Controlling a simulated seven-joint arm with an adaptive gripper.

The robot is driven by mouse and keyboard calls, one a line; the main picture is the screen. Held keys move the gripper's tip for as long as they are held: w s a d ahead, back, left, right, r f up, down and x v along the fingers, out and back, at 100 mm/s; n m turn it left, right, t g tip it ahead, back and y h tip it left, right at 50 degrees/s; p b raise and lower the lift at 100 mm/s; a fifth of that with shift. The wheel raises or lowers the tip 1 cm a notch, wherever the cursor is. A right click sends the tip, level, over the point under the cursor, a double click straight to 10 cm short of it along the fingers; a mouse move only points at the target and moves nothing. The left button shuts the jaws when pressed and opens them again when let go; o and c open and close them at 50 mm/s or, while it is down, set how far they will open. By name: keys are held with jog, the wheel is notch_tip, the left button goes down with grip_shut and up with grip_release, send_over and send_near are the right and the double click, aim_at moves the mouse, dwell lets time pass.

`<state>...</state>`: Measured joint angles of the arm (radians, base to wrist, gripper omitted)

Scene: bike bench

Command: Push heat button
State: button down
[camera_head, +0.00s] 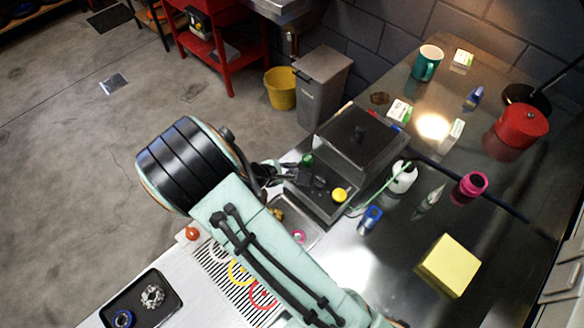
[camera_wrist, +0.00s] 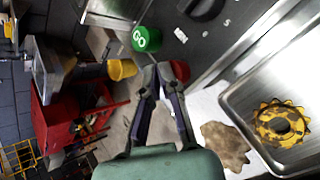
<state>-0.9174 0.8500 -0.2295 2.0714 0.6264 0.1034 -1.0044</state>
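A dark bench machine (camera_head: 312,201) with a lid stands in the middle of the head view. Its panel carries a green button (camera_head: 307,159), a yellow button (camera_head: 340,194) and a dark knob (camera_head: 319,182). In the wrist view the green button (camera_wrist: 146,39) reads "GO", and the dark knob (camera_wrist: 203,6) is cut off at the top. No label reading "heat" is legible. My gripper (camera_head: 290,174) is over the panel's left side. In the wrist view my gripper (camera_wrist: 157,67) has its fingertips together, empty, appearing just below the green button; contact cannot be told.
A metal tray (camera_wrist: 240,98) with a yellow sprocket (camera_wrist: 283,124) lies beside the machine. A red round thing (camera_wrist: 181,70) is partly behind my fingers. A white bottle (camera_head: 403,178), blue item (camera_head: 370,219) and yellow block (camera_head: 448,265) stand right of the machine.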

jog(key=shift+s+a, duration=0.1)
jog(key=shift+r, duration=3.05)
